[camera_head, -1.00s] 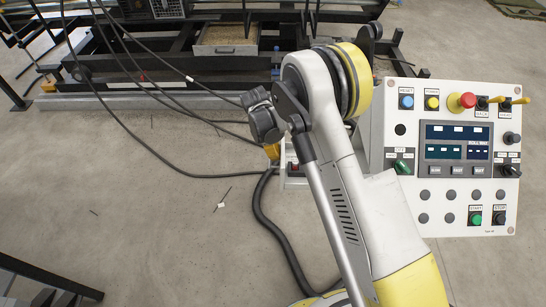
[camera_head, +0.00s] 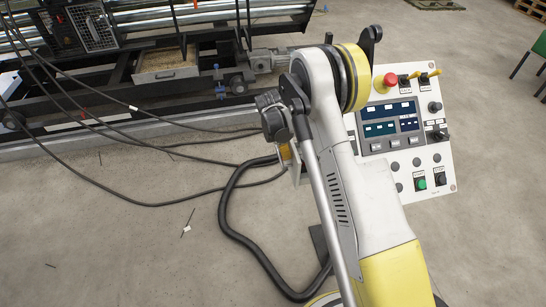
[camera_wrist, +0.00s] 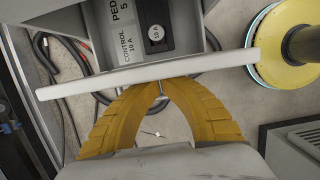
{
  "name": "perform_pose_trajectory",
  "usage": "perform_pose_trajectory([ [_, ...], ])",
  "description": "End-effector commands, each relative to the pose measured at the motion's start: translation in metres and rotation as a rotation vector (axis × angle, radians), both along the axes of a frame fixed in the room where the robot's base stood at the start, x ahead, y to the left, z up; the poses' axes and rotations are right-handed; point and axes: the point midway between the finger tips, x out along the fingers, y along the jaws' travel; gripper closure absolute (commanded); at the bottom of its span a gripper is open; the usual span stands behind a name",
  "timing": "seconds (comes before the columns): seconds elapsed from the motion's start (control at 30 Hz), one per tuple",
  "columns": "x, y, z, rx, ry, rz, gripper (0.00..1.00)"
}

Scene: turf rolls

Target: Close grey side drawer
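In the wrist view a grey drawer (camera_wrist: 102,14) stands open, its pale front panel (camera_wrist: 150,75) running across the picture. Inside it are a dark fuse-like block (camera_wrist: 155,27) and lettering reading "CONTROL 10 A". My gripper (camera_wrist: 161,88) has yellow fingers that curve in together, tips close to each other at the outer side of the front panel. The panel's edge hides the very tips, so I cannot tell whether they touch it. In the head view my arm hides most of the gripper and drawer; a yellow bit of finger (camera_head: 284,153) shows.
A white control panel (camera_head: 425,165) with buttons and a red knob is right of my arm. Black cables (camera_head: 235,210) lie on the floor. A machine frame with a tray of grainy material (camera_head: 165,66) stands behind. The floor at left front is mostly clear.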

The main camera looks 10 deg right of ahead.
Motion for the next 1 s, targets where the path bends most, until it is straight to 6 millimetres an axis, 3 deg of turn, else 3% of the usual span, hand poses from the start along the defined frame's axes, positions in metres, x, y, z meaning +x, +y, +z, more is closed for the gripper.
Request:
perform_pose_trajectory([
  [0.2,-0.001,-0.013,0.0,0.0,0.0,0.0,1.0],
  [0.67,0.0,-0.014,0.0,0.0,0.0,0.0,1.0],
  [0.77,0.0,-0.009,0.0,0.0,0.0,0.0,1.0],
  [0.97,0.001,0.022,-0.001,0.0,0.0,-0.002,1.0],
  [1.0,0.001,0.023,0.016,0.0,0.0,-0.004,1.0],
])
